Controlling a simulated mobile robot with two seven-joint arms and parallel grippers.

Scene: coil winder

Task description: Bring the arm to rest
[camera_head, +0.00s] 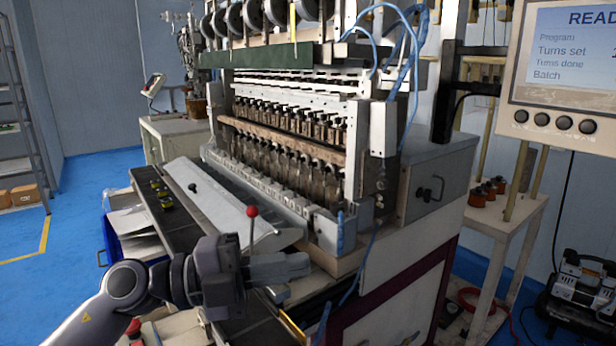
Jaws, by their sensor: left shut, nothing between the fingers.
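My left arm comes in from the lower left, and its gripper (300,265) points right, in front of the coil winder (300,160). The fingers are shut with nothing between them. A lever with a red ball knob (252,211) stands upright just behind the gripper in the picture; its foot is hidden by the gripper, and I cannot tell whether they touch. My right gripper is out of view.
A dark tray strip (160,210) with small yellow-and-black parts runs along the winder's front. The screen (565,60) is at the upper right. A small table (510,215) with copper-coloured spools and a compressor (580,295) stand at the right. Blue floor (75,220) is clear at the left.

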